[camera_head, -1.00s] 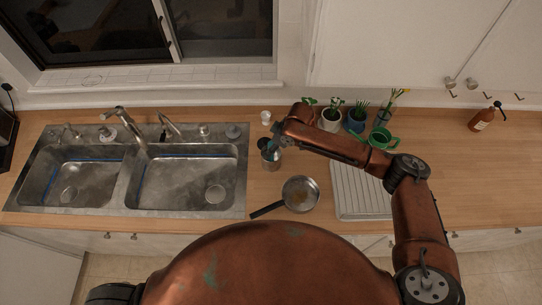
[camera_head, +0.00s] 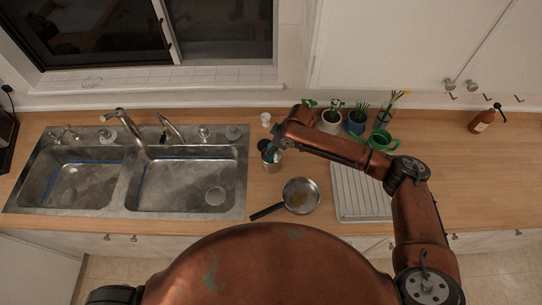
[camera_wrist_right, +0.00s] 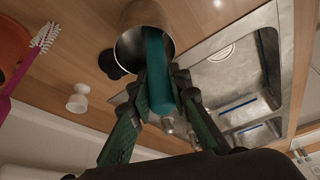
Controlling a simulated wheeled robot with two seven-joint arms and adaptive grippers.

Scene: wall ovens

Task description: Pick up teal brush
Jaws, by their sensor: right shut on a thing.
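The teal brush (camera_wrist_right: 157,70) shows in the right wrist view as a thick teal handle. Its far end is at the mouth of a metal cup (camera_wrist_right: 130,46), and its near end lies between my right gripper's fingers. My right gripper (camera_wrist_right: 168,104) is shut on the handle. In the head view, my right gripper (camera_head: 273,149) is over the metal cup (camera_head: 271,164) beside the sink and partly hides it. The brush's head is hidden. My left gripper is not in view.
A double sink (camera_head: 185,180) is left of the cup. A pink brush (camera_wrist_right: 28,62) shows in the wrist view.

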